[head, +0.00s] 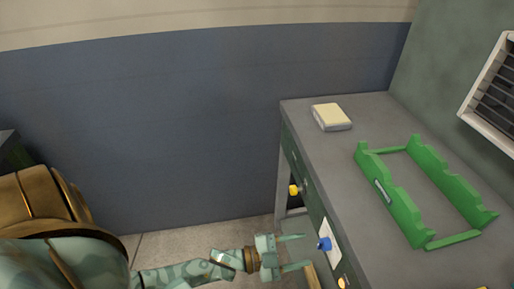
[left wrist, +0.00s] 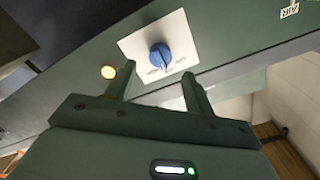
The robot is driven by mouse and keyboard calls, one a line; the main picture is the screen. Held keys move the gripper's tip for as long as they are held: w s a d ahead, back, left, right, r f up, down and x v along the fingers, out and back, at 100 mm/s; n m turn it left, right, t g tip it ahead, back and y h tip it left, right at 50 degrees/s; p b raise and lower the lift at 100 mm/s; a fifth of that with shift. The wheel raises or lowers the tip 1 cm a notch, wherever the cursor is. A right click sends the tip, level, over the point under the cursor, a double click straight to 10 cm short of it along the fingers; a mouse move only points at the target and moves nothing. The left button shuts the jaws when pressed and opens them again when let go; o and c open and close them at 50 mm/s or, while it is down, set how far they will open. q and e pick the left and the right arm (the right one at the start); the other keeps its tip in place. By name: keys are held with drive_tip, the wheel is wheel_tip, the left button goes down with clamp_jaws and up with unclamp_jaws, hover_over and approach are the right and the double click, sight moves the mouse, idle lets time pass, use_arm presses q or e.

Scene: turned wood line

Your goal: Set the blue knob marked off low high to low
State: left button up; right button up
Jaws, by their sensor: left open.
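The blue knob (head: 324,243) sits on a white plate on the front face of the grey bench. In the left wrist view the blue knob (left wrist: 160,56) stands on its white plate (left wrist: 137,43), with small dark marks below it that are too small to read. My left gripper (head: 298,251) is open and empty, its two fingers pointing at the knob from the left. In the left wrist view my left gripper's fingertips (left wrist: 158,80) lie to either side below the knob, apart from it. My right gripper is not in view.
An orange lamp (left wrist: 108,72) glows beside the plate. A yellow knob (head: 293,190) sticks out farther along the bench front. On the bench top (head: 345,155) are a green rack (head: 402,218) and a cream block (head: 331,116). Open floor (head: 190,240) lies left of the bench.

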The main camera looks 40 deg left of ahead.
use_arm(q)
drive_tip(key=v, duration=1.1)
drive_tip(key=shift+p, duration=0.4)
drive_tip(key=shift+a, duration=0.1)
drive_tip(key=s+a+f+n+g+y, duration=0.2)
drive_tip(key=s+a+f+y, duration=0.1)
drive_tip(key=f, duration=0.4)
drive_tip(key=s+a+f+n+g+y, duration=0.2)
drive_tip(key=s+a+f+n+y, duration=0.15)
drive_tip(key=f, duration=0.35)
drive_tip(key=s+a+f+n+g+y, duration=0.2)
drive_tip(key=s+a+f+y, duration=0.15)
drive_tip(key=f, duration=0.45)
drive_tip(key=s+f+n+g+y, duration=0.2)
drive_tip(key=s+f+g, duration=0.4)
drive_tip(key=s, duration=0.7)
drive_tip(key=s+d+f+n+g+h, duration=0.1)
drive_tip(key=s+d+f, duration=0.3)
drive_tip(key=s+d, duration=0.4)
drive_tip(key=s+n+g, duration=0.1)
drive_tip(key=s, duration=0.1)
drive_tip(key=shift+s+f, duration=0.2)
drive_tip(key=shift+s, duration=0.1)
